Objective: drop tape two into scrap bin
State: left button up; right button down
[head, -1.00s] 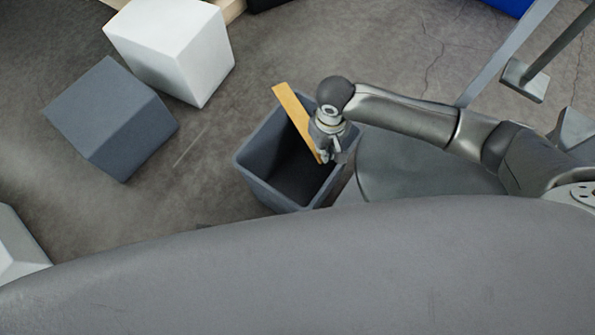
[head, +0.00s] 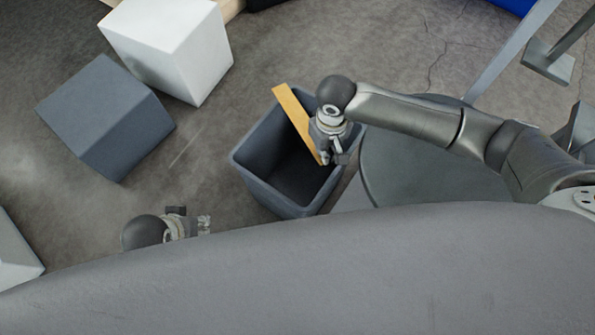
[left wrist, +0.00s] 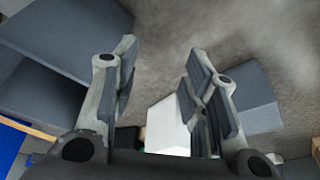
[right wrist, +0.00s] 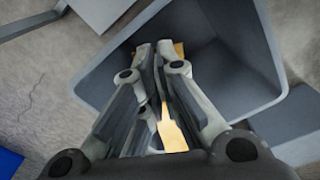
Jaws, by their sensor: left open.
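The tape (head: 296,116), a flat orange-yellow strip, is held by my right gripper (head: 333,154) above the grey scrap bin (head: 240,165). In the head view it slants across the bin's opening. In the right wrist view the tape (right wrist: 170,131) shows between the nearly closed fingers of my right gripper (right wrist: 158,62), with the bin (right wrist: 262,75) open below. My left gripper (head: 204,225) is at the lower left of the bin in the head view, apart from it. In the left wrist view my left gripper (left wrist: 160,68) is open and empty.
A dark grey block (head: 105,118) and a white block (head: 172,48) rest on the floor left of the bin. A pale block (head: 15,255) is at the left edge. Bare floor (head: 330,50) lies behind the bin.

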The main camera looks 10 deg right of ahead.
pick_arm(q)
jog(key=shift+b+v, duration=0.85)
jog(key=shift+v, duration=0.75)
pick_arm(e)
jog(key=shift+f, duration=0.75)
pick_arm(q)
jog(key=shift+s+a, duration=0.1)
pick_arm(e)
jog(key=c, duration=2.1)
grip_release()
jog(key=o, duration=0.5)
jog(key=shift+o, duration=0.2)
pick_arm(q)
jog(key=shift+f, duration=0.1)
pick_arm(e)
notch_tip(320, 180, up, 12)
